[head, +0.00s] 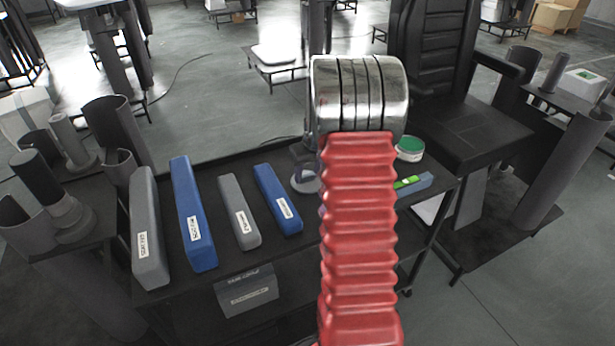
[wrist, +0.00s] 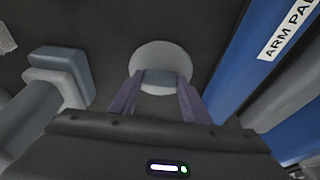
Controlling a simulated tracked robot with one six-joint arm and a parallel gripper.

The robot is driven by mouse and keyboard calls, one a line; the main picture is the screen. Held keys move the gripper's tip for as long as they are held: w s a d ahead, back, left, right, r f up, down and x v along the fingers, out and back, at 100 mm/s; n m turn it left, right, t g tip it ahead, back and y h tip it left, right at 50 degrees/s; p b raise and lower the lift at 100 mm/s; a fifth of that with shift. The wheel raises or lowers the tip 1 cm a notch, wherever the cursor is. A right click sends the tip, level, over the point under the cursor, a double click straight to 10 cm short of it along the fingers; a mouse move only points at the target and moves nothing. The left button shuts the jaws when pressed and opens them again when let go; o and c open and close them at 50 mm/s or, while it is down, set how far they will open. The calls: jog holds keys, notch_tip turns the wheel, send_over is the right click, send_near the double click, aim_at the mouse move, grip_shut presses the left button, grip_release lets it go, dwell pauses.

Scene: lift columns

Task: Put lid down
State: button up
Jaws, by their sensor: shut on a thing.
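The lid (wrist: 160,55) is a round light grey disc with a raised grip in its middle. In the wrist view my gripper (wrist: 159,92) has its two purple-grey fingers on either side of that grip and is shut on it. In the head view my gripper (head: 303,160) is partly hidden behind my red arm, and part of the lid (head: 307,186) shows below it, over the dark table. I cannot tell whether the lid touches the table or hangs just above it.
Labelled grey and blue bars lie on the dark table (head: 265,155) to the left, the nearest a blue bar (head: 277,200). A green-topped round tub (head: 410,148) and a blue-grey block with a green level (head: 412,184) are to the right. A black chair (head: 470,130) stands behind.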

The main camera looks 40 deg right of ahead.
jog(key=shift+f, duration=0.6)
jog(key=shift+f, duration=0.1)
jog(key=o, duration=1)
jog(key=shift+o, duration=0.2)
jog(key=v, duration=1.2)
